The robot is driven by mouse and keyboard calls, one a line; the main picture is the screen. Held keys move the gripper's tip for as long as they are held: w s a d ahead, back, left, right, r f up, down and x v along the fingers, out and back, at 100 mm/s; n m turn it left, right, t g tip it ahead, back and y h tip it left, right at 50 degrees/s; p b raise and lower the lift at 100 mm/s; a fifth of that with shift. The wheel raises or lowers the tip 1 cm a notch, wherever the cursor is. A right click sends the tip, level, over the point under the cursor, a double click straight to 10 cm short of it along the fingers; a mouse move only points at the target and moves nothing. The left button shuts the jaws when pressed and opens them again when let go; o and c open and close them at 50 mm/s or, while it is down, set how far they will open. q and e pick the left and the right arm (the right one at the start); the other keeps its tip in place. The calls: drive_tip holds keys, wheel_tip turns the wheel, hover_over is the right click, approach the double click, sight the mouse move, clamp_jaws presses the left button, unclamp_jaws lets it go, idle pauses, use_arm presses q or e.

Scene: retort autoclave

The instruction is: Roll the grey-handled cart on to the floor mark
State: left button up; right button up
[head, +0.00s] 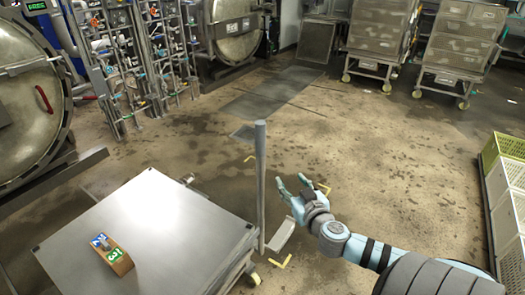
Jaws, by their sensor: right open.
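A yellow-wheeled caster (254,279) shows below that side. Yellow corner marks lie on the floor, one behind the bar (249,158), one beyond my gripper (323,187) and one by the caster (283,262). My right gripper (291,191) is open and empty, just right of the bar, with a visible gap to it. My left gripper is out of view.
A small block with number labels (114,258) sits on the cart top. A pale flat piece (281,235) lies low beside the bar. Steel carts (376,35) stand at the back right, green and white crates (507,160) at the right edge. Autoclave doors (25,100) and pipework are left. The middle floor is clear.

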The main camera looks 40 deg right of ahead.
sight(262, 143)
drive_tip(key=a+r+t+y, duration=0.15)
drive_tip(key=a+r, duration=0.25)
drive_tip(key=r, duration=0.4)
drive_tip(key=shift+t+h, duration=0.25)
drive_tip(key=shift+t, duration=0.2)
drive_tip(key=x, duration=1.4)
drive_tip(key=shift+w+f, duration=0.1)
drive_tip(key=shift+w, duration=0.25)
clamp_jaws()
